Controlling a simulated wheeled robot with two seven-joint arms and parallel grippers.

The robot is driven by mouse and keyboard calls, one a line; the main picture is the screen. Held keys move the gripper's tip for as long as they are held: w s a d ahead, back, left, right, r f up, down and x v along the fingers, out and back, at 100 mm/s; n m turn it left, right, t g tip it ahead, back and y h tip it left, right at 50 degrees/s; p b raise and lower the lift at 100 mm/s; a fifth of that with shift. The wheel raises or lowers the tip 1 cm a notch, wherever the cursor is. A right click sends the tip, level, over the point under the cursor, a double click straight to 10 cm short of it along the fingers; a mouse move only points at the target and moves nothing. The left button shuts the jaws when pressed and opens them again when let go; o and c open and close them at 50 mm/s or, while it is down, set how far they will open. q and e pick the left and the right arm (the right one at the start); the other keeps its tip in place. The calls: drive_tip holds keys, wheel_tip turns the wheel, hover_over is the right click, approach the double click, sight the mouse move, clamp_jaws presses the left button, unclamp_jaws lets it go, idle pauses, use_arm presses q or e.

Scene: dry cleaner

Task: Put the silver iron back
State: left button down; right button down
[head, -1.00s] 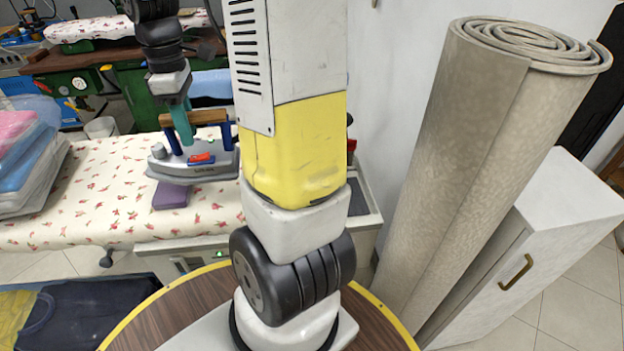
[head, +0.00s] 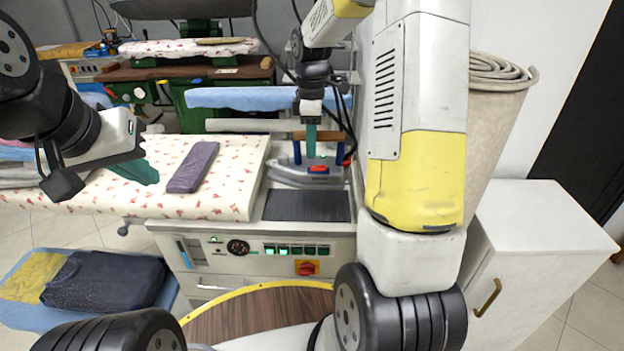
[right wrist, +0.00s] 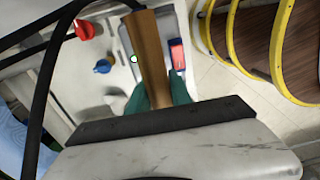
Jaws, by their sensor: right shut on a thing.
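The silver iron (head: 290,176) has a wooden handle (head: 303,136), blue posts and a red label. In the head view it is at the back edge of the dark flat pad (head: 307,206), right of the floral board. I cannot tell whether its sole touches anything. My right gripper (head: 311,140) is shut on the handle. In the right wrist view its teal fingers (right wrist: 150,100) lie on both sides of the wooden handle (right wrist: 147,50). My left gripper (head: 138,172) hangs low over the floral board at the left. Its fingers overlap, so its opening is unclear.
A purple block (head: 193,167) lies on the floral ironing board (head: 222,188). A control panel (head: 265,250) is below the pad. A rolled carpet (head: 495,120) and white cabinet (head: 535,245) stand at the right. Dark cables hang near the iron.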

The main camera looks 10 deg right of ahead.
sight(312, 164)
wheel_tip(312, 164, down, 4)
drive_tip(key=shift+d+f, duration=0.1)
drive_tip(key=shift+f, duration=2.7)
drive_tip(key=shift+f, duration=0.15)
drive_tip(key=c, duration=1.2)
unclamp_jaws()
drive_tip(key=shift+f, duration=0.1)
drive_tip(key=shift+o, duration=0.2)
drive_tip(key=shift+s, duration=0.1)
